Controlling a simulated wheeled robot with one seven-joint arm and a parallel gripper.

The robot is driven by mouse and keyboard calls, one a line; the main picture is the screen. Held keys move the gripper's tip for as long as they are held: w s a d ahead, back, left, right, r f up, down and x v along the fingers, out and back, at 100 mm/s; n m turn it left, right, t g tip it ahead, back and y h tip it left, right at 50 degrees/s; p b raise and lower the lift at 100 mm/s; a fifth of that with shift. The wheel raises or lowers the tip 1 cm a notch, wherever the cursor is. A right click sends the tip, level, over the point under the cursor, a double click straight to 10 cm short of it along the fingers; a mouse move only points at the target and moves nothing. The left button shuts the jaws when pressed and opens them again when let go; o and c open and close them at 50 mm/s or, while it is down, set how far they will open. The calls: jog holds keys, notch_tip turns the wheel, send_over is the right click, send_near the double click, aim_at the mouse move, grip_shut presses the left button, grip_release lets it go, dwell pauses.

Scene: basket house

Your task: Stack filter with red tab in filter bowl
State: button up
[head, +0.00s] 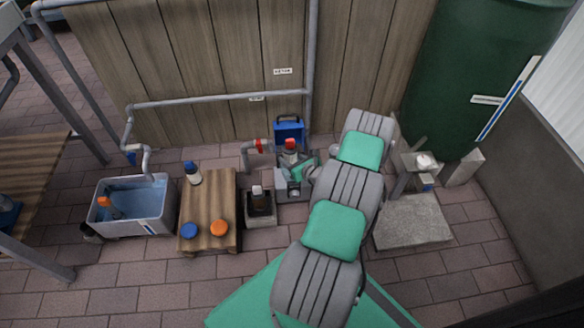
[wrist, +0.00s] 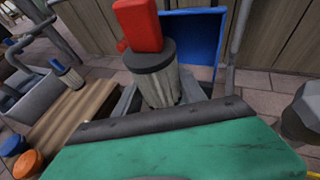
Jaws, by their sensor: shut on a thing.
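The filter with the red tab (wrist: 160,88) is a pale pleated cylinder with a dark top rim, and it stands nearly upright in the wrist view. Its red tab also shows in the head view (head: 291,144). My gripper (head: 294,168) is shut on the filter, with dark grey jaw parts on either side of its body in the wrist view. The filter's lower end is hidden behind the gripper's dark edge and green panel. I cannot make out the filter bowl for certain; the area below the filter is mostly covered by my gripper.
A blue panel (head: 289,128), pipes (head: 225,99) and wooden wall lie behind.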

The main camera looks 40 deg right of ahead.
jog(key=shift+w+d+f+b, duration=0.3)
jog(key=shift+d+f, duration=0.2)
jog(key=shift+f, duration=0.3)
jog(key=f, duration=0.1)
jog(key=f+b, duration=0.1)
jog(key=f, duration=0.1)
jog(key=shift+w+d+f+b, duration=0.1)
jog(key=shift+d+f+b, duration=0.15)
jog(key=shift+f+b, duration=0.15)
jog(key=shift+r, duration=0.15)
jog(key=shift+f+b, duration=0.35)
jog(key=shift+f, duration=0.05)
jog(key=shift+f+b, duration=0.2)
jog(key=shift+b, duration=0.1)
